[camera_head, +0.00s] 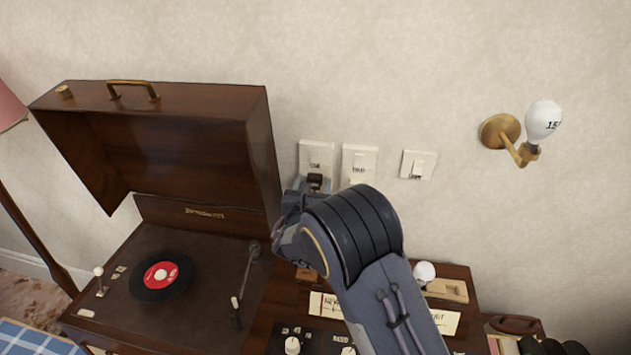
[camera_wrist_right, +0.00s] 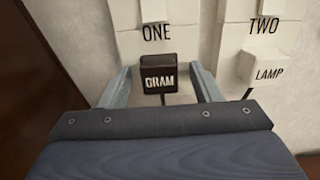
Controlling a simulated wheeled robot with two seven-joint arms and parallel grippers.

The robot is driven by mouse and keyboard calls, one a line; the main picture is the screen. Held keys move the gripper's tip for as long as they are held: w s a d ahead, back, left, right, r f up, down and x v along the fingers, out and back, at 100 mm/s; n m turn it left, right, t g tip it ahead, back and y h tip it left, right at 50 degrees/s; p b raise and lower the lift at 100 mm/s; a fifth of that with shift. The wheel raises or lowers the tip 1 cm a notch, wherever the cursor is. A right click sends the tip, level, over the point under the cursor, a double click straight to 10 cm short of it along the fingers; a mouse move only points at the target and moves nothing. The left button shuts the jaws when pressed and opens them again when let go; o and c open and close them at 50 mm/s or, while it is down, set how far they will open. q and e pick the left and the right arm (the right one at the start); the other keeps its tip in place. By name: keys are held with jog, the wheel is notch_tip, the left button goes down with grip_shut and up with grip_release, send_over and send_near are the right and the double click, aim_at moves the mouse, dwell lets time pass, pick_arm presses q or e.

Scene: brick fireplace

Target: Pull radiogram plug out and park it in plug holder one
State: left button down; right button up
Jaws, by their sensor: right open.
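The black radiogram plug, marked GRAM (camera_wrist_right: 159,76), sits in the wall socket marked ONE (camera_wrist_right: 153,33). In the head view the plug (camera_head: 316,181) shows as a dark block at the lower part of the left socket plate (camera_head: 317,155). My right gripper (camera_wrist_right: 162,84) is open, with one finger on each side of the plug; I cannot tell whether they touch it. In the head view the right gripper (camera_head: 302,195) is at the socket, mostly hidden behind its own wrist. No plug holder can be made out clearly. My left gripper is not in view.
A white LAMP plug (camera_wrist_right: 266,72) sits in socket TWO (camera_wrist_right: 262,28), close on the right. A switch plate (camera_head: 418,165) and a bulb lamp (camera_head: 543,122) are further right. The open radiogram (camera_head: 190,150) with its record (camera_head: 161,275) stands left. Labelled cards (camera_head: 326,305) lie below the arm.

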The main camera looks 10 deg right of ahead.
jog(key=shift+c, duration=0.5)
grip_shut()
jog(key=shift+b+v, duration=0.7)
jog(key=shift+v, duration=2.3)
